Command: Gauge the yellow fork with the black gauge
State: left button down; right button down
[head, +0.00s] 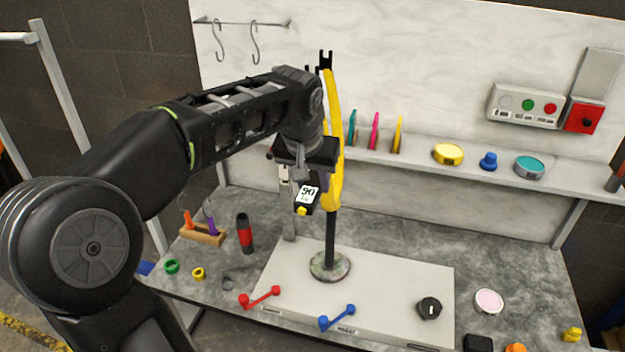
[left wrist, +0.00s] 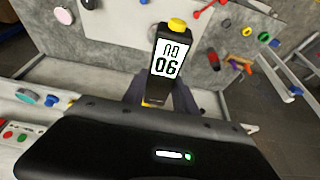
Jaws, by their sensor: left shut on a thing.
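The yellow fork (head: 334,150) stands upright on a black post with a round base (head: 330,266), on the pale board of the bench. The black gauge (head: 306,196) has a white display that seems to read 90 and a yellow button at its end. My left gripper (head: 299,176) is shut on the gauge, just left of and in front of the fork. In the left wrist view the gauge (left wrist: 166,62) sticks out between the fingers, its display upside down. The arm partly hides the fork, and I cannot tell whether the gauge touches it. My right gripper is not in view.
A red lever (head: 262,298), a blue lever (head: 338,318) and a black knob (head: 429,308) are on the board's front. The shelf (head: 470,176) behind holds coloured pieces and round tins. Two hooks hang above.

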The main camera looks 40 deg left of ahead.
aim_at(304, 200)
pick_arm(q)
jog(key=shift+w+a+p, duration=0.3)
jog(key=shift+w+p, duration=0.1)
jog(key=shift+w, duration=0.5)
dwell(1.3)
jog(key=shift+s, duration=0.1)
dwell(0.4)
jog(key=shift+s+d+b, duration=0.2)
jog(key=shift+s+b, duration=0.2)
jog(key=shift+s, duration=0.15)
jog(key=shift+s+d+b, duration=0.2)
jog(key=shift+s+b, duration=0.15)
jog(key=shift+s, duration=0.2)
jog(key=shift+s+d+b, duration=0.3)
jog(key=shift+s+b, duration=0.05)
jog(key=shift+s, duration=0.55)
jog(key=shift+s+d+b, duration=0.3)
jog(key=shift+s+b, duration=0.1)
jog(key=shift+s, duration=0.45)
jog(key=shift+s+d+b, duration=0.3)
jog(key=shift+s+b, duration=0.05)
jog(key=shift+s, duration=0.55)
jog(key=shift+w, duration=0.15)
